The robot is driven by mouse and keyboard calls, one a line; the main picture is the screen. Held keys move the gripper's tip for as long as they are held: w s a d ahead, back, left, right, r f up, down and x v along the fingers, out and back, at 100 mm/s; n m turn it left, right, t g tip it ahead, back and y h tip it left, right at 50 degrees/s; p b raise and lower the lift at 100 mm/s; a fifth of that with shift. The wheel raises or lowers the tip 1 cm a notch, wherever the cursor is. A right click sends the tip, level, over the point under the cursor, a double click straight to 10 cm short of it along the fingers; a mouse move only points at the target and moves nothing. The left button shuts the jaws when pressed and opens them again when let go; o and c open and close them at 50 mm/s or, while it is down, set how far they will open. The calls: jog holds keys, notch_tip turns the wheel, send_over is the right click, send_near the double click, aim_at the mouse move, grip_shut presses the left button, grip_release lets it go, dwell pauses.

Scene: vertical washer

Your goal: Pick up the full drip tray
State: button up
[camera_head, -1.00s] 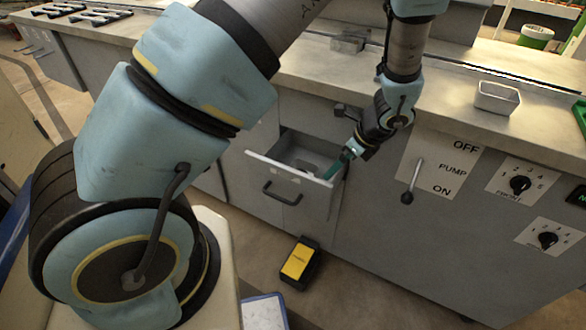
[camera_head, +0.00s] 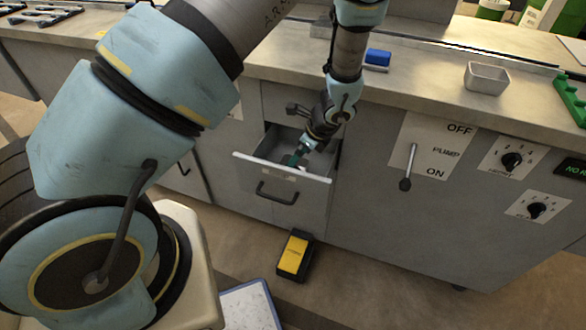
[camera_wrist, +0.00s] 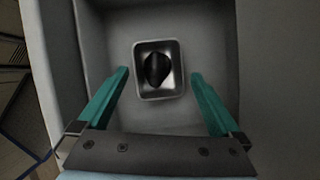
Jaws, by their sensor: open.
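The drip tray, a small square metal tray (camera_wrist: 159,94), lies inside the open drawer (camera_head: 262,160). The wrist view shows a dark patch in its middle, which may be liquid or a shadow. My gripper (camera_head: 293,160) points down into the drawer with its green fingers apart. In the wrist view the fingers of my gripper (camera_wrist: 160,76) are spread wide on either side of the tray, with a gap on both sides, and hold nothing. The tray is mostly hidden by my gripper in the head view.
The drawer walls (camera_wrist: 90,25) stand close around my fingers. A black handle (camera_head: 276,196) is on the drawer front. A second metal tray (camera_head: 487,78) stands on the counter. A pump lever (camera_head: 408,168) is right of the drawer. A yellow and black box (camera_head: 295,256) lies on the floor.

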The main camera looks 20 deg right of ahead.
jog(key=shift+p+x, duration=0.5)
jog(key=shift+x, duration=1.95)
jog(key=shift+s, duration=0.15)
jog(key=c, duration=1)
